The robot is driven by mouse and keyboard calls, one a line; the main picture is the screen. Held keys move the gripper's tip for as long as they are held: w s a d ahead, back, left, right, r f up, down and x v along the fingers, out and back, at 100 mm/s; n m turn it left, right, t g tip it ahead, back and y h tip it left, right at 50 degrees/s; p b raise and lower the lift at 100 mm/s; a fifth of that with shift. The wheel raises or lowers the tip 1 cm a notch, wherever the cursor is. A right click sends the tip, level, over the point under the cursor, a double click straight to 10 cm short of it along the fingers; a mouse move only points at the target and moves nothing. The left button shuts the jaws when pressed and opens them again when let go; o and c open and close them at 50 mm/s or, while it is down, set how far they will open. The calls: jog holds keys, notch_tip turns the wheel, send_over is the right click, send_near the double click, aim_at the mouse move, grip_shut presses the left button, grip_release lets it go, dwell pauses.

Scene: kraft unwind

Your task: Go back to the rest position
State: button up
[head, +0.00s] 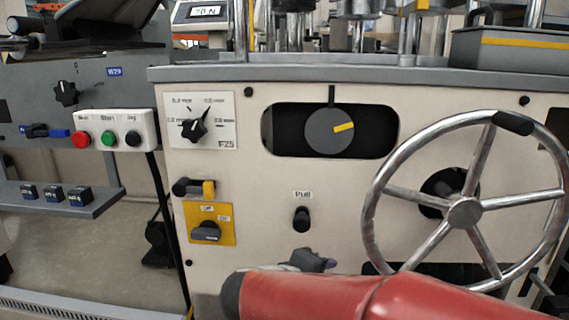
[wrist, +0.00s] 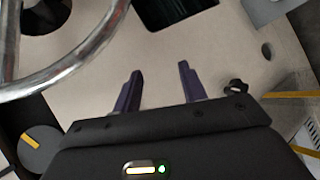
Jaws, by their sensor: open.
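My gripper (wrist: 158,86) is open and empty in the wrist view, its two dark purple fingers apart in front of the cream machine panel (wrist: 175,62). In the head view my gripper (head: 318,260) shows small and partly hidden behind my red arm, low in front of the panel (head: 270,215), just below the black knob marked Pull (head: 301,219). Nothing is between the fingers in the wrist view.
A large metal handwheel (head: 464,212) stands out from the panel at right, close to my arm. A yellow switch (head: 207,231), a dial selector (head: 194,129) and a button box (head: 108,138) are at left. A window holds a round dial (head: 328,131).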

jog(key=s+d+f+m+g+y, duration=0.1)
jog(key=s+d+m+g+y, duration=0.1)
jog(key=s+d+m+y, duration=0.45)
jog(key=s+d+f+m+g+y, duration=0.1)
jog(key=s+d+f+m+g, duration=0.15)
jog(key=s, duration=0.75)
notch_tip(320, 180, up, 14)
jog(key=p, duration=1.3)
jog(key=shift+s+r+p, duration=0.15)
jog(key=shift+p, duration=0.15)
jog(key=shift+t, duration=0.25)
